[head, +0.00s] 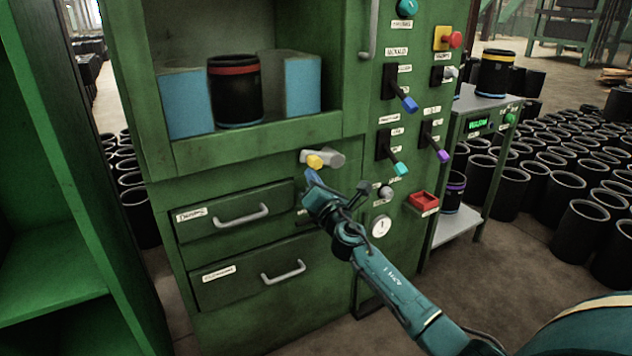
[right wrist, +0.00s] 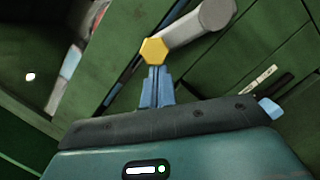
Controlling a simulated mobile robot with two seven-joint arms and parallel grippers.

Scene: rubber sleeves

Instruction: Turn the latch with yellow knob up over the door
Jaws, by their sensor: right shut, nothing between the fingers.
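The latch is a grey metal bar (head: 330,158) with a yellow knob (head: 315,162) at its left end, lying about level on the green cabinet just below the open compartment. In the right wrist view the yellow knob (right wrist: 153,51) sits right at the fingertips and the grey bar (right wrist: 205,22) runs up to the right. My right gripper (head: 312,178) is shut and empty, just below the knob; I cannot tell whether it touches it. The door is not clearly identifiable. My left gripper is not in view.
The open compartment holds a black sleeve with a red band (head: 235,90) between two blue-faced blocks (head: 187,103). Drawers with handles (head: 242,215) lie below the latch. Levers and knobs (head: 405,102) cover the panel on the right. A green shelf (head: 50,240) stands close at left.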

